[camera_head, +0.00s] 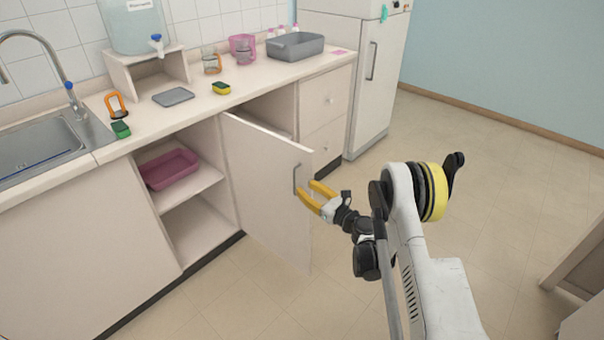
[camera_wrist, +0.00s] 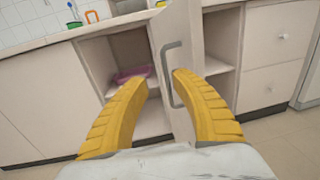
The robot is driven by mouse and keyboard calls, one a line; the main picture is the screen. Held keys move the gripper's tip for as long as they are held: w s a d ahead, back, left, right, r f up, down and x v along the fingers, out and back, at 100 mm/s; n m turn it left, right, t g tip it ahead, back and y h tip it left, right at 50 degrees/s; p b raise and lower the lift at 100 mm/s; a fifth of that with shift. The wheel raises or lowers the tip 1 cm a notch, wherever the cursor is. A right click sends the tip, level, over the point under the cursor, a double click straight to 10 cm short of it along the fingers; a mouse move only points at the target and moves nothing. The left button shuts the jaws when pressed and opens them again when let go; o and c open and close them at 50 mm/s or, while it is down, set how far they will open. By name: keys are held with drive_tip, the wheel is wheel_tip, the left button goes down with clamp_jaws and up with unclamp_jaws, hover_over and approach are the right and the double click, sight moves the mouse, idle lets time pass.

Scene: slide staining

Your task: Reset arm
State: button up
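My gripper (camera_head: 312,197) has yellow fingers. It is near the handle (camera_head: 296,180) of the open cabinet door (camera_head: 265,185) in the head view. In the wrist view my gripper (camera_wrist: 150,110) has its two fingers spread wide apart, with nothing held between them. The door (camera_wrist: 180,60) and its grey handle (camera_wrist: 170,75) show beyond the fingers, toward the right finger. Whether a finger touches the handle is not clear. My arm reaches in from the lower right of the head view.
A pink tray (camera_head: 170,169) sits on a shelf inside the open cabinet. The counter holds a grey basin (camera_head: 295,46), a grey slab (camera_head: 173,97), sponges (camera_head: 221,88) and a water dispenser (camera_head: 135,25). A fridge (camera_head: 365,75) stands at the back.

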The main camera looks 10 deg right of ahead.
wheel_tip(320, 180, up, 14)
drive_tip(key=s+a+n+g+h, duration=0.1)
drive_tip(key=s+a+n+g, duration=0.15)
drive_tip(key=n, duration=0.55)
drive_tip(key=s+d+r+n+g+h, duration=0.2)
drive_tip(key=s+r+n+g+h, duration=0.1)
drive_tip(key=s+r+n, duration=0.6)
drive_tip(key=s+d+n+h, duration=0.2)
drive_tip(key=s+d+n, duration=0.1)
drive_tip(key=s, duration=0.7)
drive_tip(key=s+d+n+g+h, duration=0.1)
drive_tip(key=s+n, duration=0.4)
drive_tip(key=s, duration=0.5)
drive_tip(key=s+d+n+g+h, duration=0.1)
drive_tip(key=s+d+n+h, duration=0.2)
drive_tip(key=s, duration=0.7)
drive_tip(key=d+n, duration=0.1)
drive_tip(key=d, duration=0.1)
drive_tip(key=shift+s+d+h, duration=0.3)
drive_tip(key=shift+s+d, duration=0.05)
drive_tip(key=shift+s, duration=0.05)
